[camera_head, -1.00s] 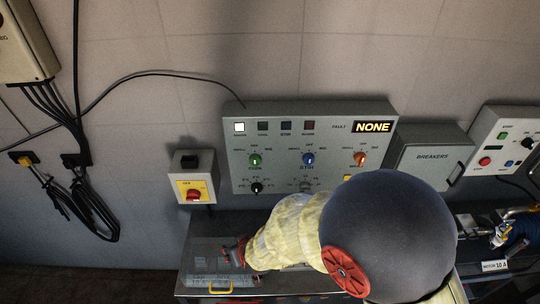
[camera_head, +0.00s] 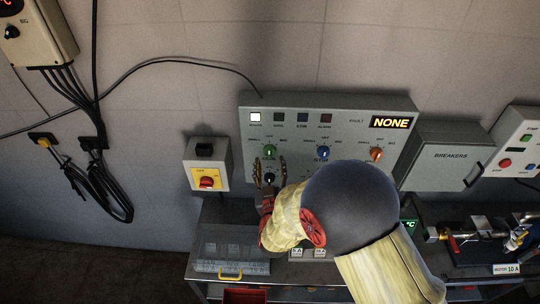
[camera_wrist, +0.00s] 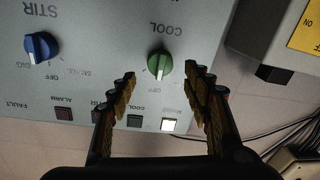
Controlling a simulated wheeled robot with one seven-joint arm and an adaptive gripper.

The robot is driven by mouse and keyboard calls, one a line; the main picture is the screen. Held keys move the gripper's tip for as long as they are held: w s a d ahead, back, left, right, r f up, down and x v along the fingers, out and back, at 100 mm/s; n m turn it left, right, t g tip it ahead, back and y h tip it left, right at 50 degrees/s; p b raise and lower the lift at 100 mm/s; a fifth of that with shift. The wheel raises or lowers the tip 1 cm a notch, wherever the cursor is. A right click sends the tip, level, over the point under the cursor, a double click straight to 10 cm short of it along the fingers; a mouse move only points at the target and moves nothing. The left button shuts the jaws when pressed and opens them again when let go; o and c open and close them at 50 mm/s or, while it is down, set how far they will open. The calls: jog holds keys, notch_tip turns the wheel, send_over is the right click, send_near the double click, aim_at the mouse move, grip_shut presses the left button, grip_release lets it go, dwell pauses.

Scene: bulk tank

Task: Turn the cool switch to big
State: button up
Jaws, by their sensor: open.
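The cool switch is a green knob (camera_head: 270,150) at the left of the grey control panel (camera_head: 350,108). In the wrist view, which sees the panel upside down, the green knob (camera_wrist: 160,66) sits under the word COOL. Its grip looks roughly in line with the OFF mark; the exact setting is too small to tell. My gripper (camera_head: 270,170) is open in front of the panel, just below the green knob in the head view. In the wrist view, the open fingertips of my gripper (camera_wrist: 160,78) lie on either side of the knob, with gaps to it.
A blue STIR knob (camera_head: 322,152) and an orange knob (camera_head: 376,154) are to the right. The fault display (camera_head: 390,123) reads NONE.

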aim_at(270, 154)
jog(key=w, duration=0.4)
jog(key=shift+w+a, duration=0.15)
jog(key=shift+w, duration=0.25)
jog(key=c, duration=0.3)
jog(key=c, duration=0.8)
jog(key=shift+c, duration=0.3)
